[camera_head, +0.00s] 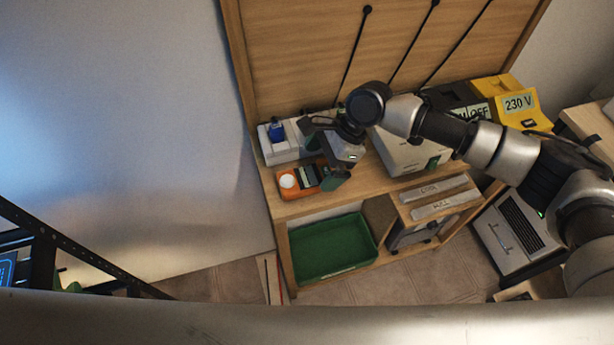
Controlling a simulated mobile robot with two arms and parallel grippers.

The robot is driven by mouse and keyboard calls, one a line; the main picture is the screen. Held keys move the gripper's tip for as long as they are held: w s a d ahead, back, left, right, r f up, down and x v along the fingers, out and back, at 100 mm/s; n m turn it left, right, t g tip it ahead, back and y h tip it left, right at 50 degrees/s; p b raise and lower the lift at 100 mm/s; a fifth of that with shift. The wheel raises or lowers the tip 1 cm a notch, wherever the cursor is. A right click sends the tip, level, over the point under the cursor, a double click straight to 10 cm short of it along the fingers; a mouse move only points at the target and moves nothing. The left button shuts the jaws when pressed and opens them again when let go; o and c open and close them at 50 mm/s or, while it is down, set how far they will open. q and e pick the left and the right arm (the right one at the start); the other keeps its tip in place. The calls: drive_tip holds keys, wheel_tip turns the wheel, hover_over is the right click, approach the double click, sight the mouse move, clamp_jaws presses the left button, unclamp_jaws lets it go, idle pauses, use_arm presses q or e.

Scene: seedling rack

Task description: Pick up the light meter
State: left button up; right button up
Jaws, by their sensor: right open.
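The light meter (288,183), an orange device with a white round sensor and a dark keypad area, lies on the wooden bench shelf left of centre. My right gripper (322,154) is over the shelf at the meter's right end, with its dark green-tipped fingers spread apart. One finger is near the white unit behind and the other is at the meter's right end, partly covering it. I cannot tell whether that finger touches the meter. Nothing shows between the fingers as held. My left gripper is not in view.
A white holder with a blue item (276,131) stands right behind the meter. A light box (408,155), a black switch box and a yellow 230 V box (515,100) are to the right. A green crate (333,247) sits below. The back panel (300,50) rises behind.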

sight(308, 176)
drive_tip(key=x, duration=0.2)
drive_tip(key=p+x, duration=0.1)
drive_tip(key=x, duration=0.2)
drive_tip(key=shift+w+a+f, duration=0.15)
drive_tip(key=shift+a+f, duration=0.1)
drive_tip(key=c, duration=1.1)
drive_tip(key=shift+c, duration=0.2)
drive_tip(key=shift+r, duration=0.2)
